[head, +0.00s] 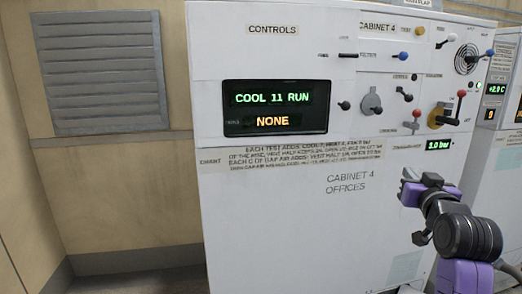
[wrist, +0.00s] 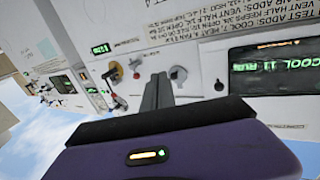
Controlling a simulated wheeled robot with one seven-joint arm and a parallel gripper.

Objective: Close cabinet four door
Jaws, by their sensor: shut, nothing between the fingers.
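Cabinet 4 (head: 290,235) is a tall white cabinet filling the middle of the head view. Its plain lower front bears the label "CABINET 4 OFFICES" and looks flat; I cannot tell which panel is the door or whether it stands open. Its control panel (head: 213,70) above is uncovered, with a display (head: 275,107) reading "COOL 11 RUN" and "NONE". My gripper is in front of the right part of the cabinet in the head view, its tips unclear there. In the wrist view my gripper (wrist: 158,80) is shut and empty, pointing toward the cabinet front.
Knobs and levers, including a grey rotary knob (head: 371,104) and a yellow-based red lever (head: 441,117), stick out above my gripper. Another cabinet (head: 504,165) stands at right. A louvred vent (head: 100,72) is on the left wall. Floor (head: 140,284) left of the cabinet looks clear.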

